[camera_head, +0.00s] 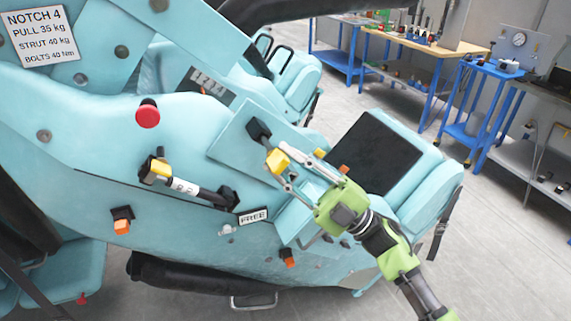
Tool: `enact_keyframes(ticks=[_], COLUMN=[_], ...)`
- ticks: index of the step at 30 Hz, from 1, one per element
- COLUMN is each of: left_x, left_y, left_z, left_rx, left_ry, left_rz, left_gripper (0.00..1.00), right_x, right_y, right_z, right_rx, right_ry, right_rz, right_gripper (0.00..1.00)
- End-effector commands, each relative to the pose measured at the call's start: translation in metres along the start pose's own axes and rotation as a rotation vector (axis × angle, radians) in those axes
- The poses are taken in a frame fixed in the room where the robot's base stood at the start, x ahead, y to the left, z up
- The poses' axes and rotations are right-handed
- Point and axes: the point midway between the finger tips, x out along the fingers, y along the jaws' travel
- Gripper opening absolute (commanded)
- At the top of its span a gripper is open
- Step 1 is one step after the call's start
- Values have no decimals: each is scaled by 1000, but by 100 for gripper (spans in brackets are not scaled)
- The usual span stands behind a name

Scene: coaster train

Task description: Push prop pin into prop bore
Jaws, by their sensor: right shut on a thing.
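My right gripper (278,165) reaches in from the lower right and is shut on a small yellow piece, likely the prop pin (277,160). The piece is held close to a side plate of the turquoise train car. A black block (258,129) on that plate sits just up and left of the yellow piece. It may hold the prop bore, but no hole shows clearly. I cannot tell whether pin and block touch. My left gripper is not in view.
A black and silver strut (185,185) with a yellow end lies along the car's side, above a "FREE" label (253,216). A red knob (147,115) and orange-tipped fittings (122,226) stick out. Blue workbenches (425,42) stand behind, across open grey floor.

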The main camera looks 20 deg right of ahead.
Motion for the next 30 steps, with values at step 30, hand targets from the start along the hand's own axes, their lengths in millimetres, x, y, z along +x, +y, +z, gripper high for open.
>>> enact_keyframes(ticks=[30], left_x=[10], left_y=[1], left_z=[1], left_rx=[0], left_ry=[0], left_rz=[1], left_gripper=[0], right_x=[12], right_y=[0], right_z=[23], right_rx=[1], right_ry=[0], right_rz=[0], right_gripper=[0])
